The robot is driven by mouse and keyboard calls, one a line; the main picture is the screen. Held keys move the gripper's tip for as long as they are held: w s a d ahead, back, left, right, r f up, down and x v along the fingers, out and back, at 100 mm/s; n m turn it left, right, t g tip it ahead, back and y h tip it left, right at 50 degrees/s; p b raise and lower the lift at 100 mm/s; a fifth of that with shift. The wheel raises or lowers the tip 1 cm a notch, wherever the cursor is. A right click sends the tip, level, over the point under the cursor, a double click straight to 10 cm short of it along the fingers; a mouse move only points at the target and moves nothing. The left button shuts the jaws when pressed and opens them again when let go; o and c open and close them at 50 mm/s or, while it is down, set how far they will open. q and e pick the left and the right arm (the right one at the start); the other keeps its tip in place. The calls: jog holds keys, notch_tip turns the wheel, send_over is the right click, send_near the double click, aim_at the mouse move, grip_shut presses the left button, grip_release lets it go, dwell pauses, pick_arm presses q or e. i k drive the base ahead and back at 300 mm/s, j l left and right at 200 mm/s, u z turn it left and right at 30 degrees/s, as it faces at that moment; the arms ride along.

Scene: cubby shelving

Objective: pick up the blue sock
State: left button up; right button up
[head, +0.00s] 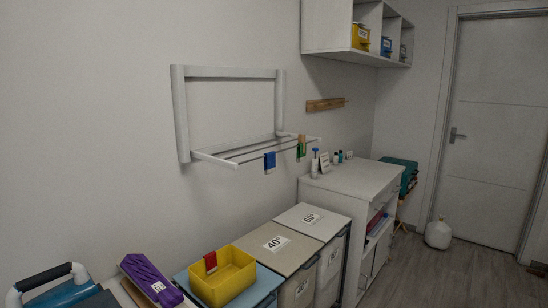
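A small blue cloth piece, which looks like the blue sock (269,161), hangs over the front bar of the wall-mounted drying rack (228,158). It hangs clear of the bins below. A green piece (301,150) hangs on the same rack to its right, with an orange-brown part at its top. Neither of my grippers shows in the head view, and nothing is seen touching the blue sock.
Lidded bins (276,243) marked 40 and 60 stand below the rack. A yellow open box (222,279) with a red item and a purple package (150,279) are at front. A white cabinet (352,180) stands right; a cubby shelf (328,27) hangs above. Floor (440,278) is open at right.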

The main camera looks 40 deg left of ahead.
aim_at(269, 161)
jog(key=i+u, duration=0.35)
jog(key=i+l+u, duration=0.15)
jog(key=i+u, duration=0.15)
jog(key=i, duration=0.2)
jog(key=i+l+u, duration=0.2)
jog(key=i+u, duration=0.15)
jog(key=i, duration=0.05)
